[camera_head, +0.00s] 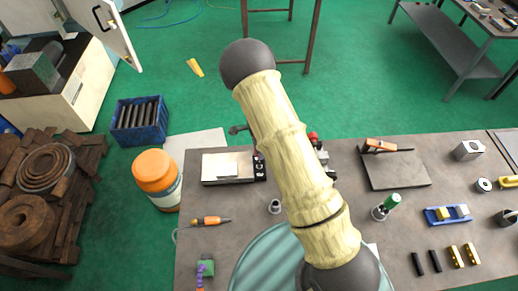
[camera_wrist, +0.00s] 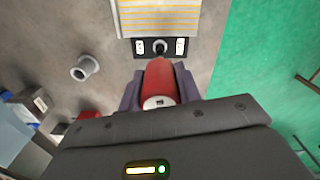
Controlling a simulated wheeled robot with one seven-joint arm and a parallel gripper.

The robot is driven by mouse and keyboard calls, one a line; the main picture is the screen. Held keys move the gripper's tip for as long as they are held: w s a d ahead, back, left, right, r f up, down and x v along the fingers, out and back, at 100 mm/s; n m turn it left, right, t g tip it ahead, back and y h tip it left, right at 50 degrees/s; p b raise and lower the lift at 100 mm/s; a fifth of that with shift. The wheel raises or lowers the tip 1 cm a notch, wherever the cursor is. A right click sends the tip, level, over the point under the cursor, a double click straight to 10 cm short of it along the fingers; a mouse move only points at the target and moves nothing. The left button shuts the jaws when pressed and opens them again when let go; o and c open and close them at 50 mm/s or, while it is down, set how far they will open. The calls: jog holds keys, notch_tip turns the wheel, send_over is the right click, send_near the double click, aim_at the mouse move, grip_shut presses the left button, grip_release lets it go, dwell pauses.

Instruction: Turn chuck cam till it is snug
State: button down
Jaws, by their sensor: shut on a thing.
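My gripper (camera_wrist: 160,88) is shut on a red cylindrical handle (camera_wrist: 160,80) in the wrist view, with a dark finger on each side of it. The handle's near end is pale with a small dark mark. A red knob-like end (camera_head: 313,135) shows beside my arm in the head view and looks like the same part. I take it for the chuck cam's handle. My arm covers most of the chuck and my fingertips in the head view. How tight the cam is cannot be seen.
A pale box with a black panel (camera_head: 221,168) stands left of my arm; its panel is close to the handle in the wrist view (camera_wrist: 158,47). A small grey cylinder (camera_head: 275,207) stands nearby. An orange-handled tool (camera_head: 211,220) and a green-topped tool (camera_head: 388,203) are on the bench.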

jog(key=shift+r, duration=0.1)
jog(key=shift+r+p, duration=0.65)
jog(key=shift+r, duration=0.1)
jog(key=shift+f+n+b, duration=0.15)
jog(key=shift+n+b, duration=0.45)
jog(key=shift+n, duration=1.2)
jog(key=shift+n+b, duration=0.55)
jog(key=shift+n, duration=1.15)
